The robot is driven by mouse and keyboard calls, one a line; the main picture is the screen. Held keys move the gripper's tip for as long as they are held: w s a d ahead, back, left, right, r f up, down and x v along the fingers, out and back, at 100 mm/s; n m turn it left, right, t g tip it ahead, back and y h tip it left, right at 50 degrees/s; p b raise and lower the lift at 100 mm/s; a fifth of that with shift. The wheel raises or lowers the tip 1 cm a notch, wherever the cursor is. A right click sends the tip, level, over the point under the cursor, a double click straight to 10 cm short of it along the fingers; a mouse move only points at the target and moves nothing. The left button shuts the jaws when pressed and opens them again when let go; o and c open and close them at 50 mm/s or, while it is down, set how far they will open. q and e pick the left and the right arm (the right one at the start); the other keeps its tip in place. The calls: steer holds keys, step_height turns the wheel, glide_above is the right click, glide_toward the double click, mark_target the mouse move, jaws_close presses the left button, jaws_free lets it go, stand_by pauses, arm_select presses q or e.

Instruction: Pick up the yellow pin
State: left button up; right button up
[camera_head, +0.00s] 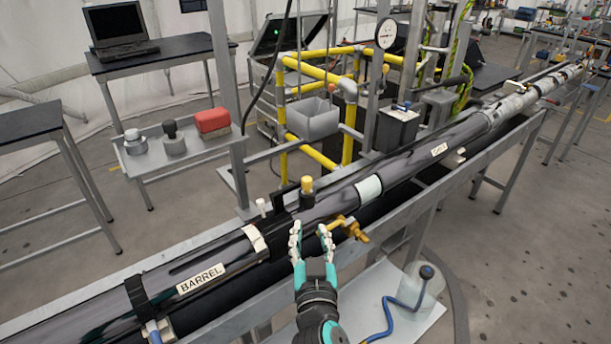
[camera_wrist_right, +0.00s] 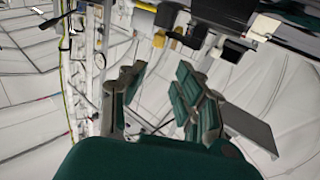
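The yellow pin (camera_head: 307,185) stands upright with its yellow cap above a dark body, on the black collar of the long barrel (camera_head: 215,272). My right gripper (camera_head: 310,233) is below and in front of the pin in the head view, fingers spread and apart from it. In the right wrist view, the fingers of this gripper (camera_wrist_right: 160,95) also stand apart, with nothing held between them. A small yellow piece (camera_wrist_right: 159,40) shows beyond them there; I cannot tell if it is the pin. My left gripper is not in view.
A brass valve (camera_head: 350,229) sticks out just right of my right gripper. A small white-topped post (camera_head: 261,205) stands left of the pin. A yellow pipe frame (camera_head: 325,73) and a grey bin (camera_head: 313,118) are behind. A clear bottle (camera_head: 425,285) with blue hose stands at lower right.

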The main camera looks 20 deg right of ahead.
steer(key=w+r+p, duration=0.1)
steer(key=w+p, duration=0.1)
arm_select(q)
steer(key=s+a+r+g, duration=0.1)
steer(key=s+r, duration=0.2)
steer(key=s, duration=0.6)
arm_select(e)
steer(key=p, duration=0.2)
glide_toward(307, 183)
steer(key=w, duration=0.3)
steer(key=shift+w+d+r, duration=0.15)
steer(key=shift+w+d, duration=0.4)
steer(key=shift+w, duration=0.1)
steer(key=p+x, duration=0.2)
steer(key=x, duration=0.2)
steer(key=shift+p, duration=0.3)
steer(key=shift+w+d, duration=0.15)
steer(key=shift+w, duration=0.3)
steer(key=shift+c, duration=0.7)
jaws_close()
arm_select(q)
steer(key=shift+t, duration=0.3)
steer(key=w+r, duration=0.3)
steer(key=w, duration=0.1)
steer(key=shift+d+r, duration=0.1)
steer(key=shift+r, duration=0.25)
